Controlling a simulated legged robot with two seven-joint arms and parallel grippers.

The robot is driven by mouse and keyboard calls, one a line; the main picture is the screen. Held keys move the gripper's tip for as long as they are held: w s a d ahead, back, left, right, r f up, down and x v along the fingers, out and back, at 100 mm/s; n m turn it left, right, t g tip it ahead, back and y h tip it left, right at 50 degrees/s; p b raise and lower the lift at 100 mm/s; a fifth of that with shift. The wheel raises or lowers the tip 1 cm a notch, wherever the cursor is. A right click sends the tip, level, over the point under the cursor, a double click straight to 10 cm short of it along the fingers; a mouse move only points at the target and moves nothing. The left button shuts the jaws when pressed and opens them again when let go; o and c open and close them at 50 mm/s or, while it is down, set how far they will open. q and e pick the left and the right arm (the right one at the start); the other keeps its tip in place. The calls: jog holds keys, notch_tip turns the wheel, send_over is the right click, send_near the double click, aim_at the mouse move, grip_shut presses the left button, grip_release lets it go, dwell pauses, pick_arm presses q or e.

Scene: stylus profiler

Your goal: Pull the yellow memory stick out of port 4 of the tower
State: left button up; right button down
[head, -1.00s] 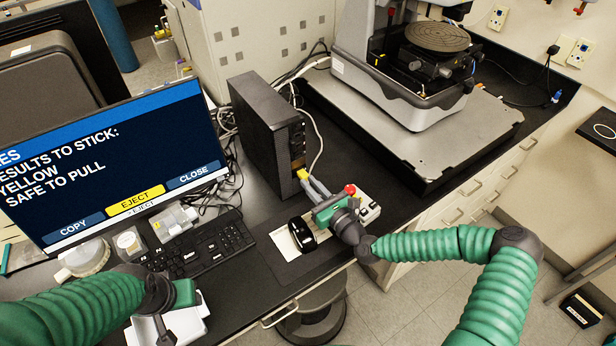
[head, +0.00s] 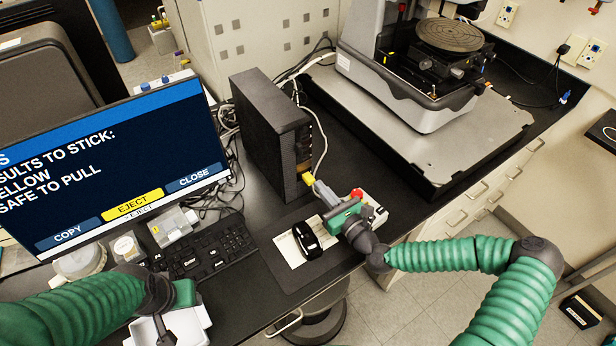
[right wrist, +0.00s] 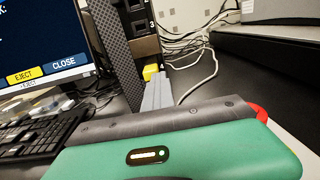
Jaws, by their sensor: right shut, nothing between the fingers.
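The black tower (head: 268,135) stands on the bench beside the monitor. The yellow memory stick (head: 307,179) sits low on the tower's port face; in the right wrist view the stick (right wrist: 150,71) is beside the port label 4. My right gripper (head: 317,187) is shut and empty, its grey fingertips close to the stick's outer end. In the right wrist view its fingers (right wrist: 157,90) overlap the lower part of the stick, so I cannot tell whether they touch. My left gripper (head: 178,315) is at the lower left; its jaws do not show clearly.
The monitor (head: 110,165) reads "YELLOW SAFE TO PULL" with EJECT highlighted. A keyboard (head: 210,250) and a black mouse (head: 307,240) lie in front. A box with a red button (head: 357,194) is behind my right gripper. The profiler base (head: 430,140) stands right; a pale cable runs beside the tower.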

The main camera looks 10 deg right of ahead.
jog(key=shift+d+f, duration=0.1)
jog(key=shift+d, duration=0.05)
jog(key=shift+s, duration=1.05)
jog(key=c, duration=1.7)
grip_release()
jog(key=shift+c, duration=0.3)
jog(key=shift+s+d, duration=0.15)
jog(key=shift+s, duration=0.25)
jog(key=shift+b+v, duration=0.35)
jog(key=shift+v, duration=1.7)
